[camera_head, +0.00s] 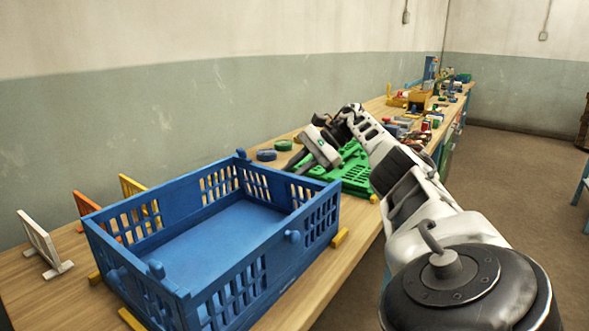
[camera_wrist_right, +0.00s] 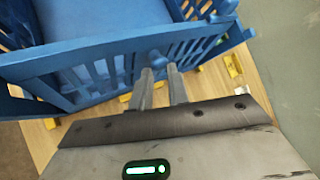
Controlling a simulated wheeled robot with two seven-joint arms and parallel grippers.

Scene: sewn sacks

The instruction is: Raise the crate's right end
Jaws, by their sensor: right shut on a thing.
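The blue crate (camera_head: 215,180) stands on the wooden table (camera_head: 352,250), empty, with slotted walls and small knobs. No clear gap shows under its right end. My right gripper (camera_head: 303,164) reaches in from the right, just outside the crate's right end. In the right wrist view, the fingers of my right gripper (camera_wrist_right: 160,84) are shut on a knob (camera_wrist_right: 157,59) on the wall of the blue crate (camera_wrist_right: 90,52). In the head view that knob is hidden behind the wall. My left gripper is not in view.
Yellow blocks (camera_head: 340,237) lie along the crate's base. A green slotted piece (camera_head: 350,172) lies past the right end, near green and blue discs (camera_head: 267,155). White (camera_head: 38,240), orange and yellow stands are at the left. Clutter fills the table's far end.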

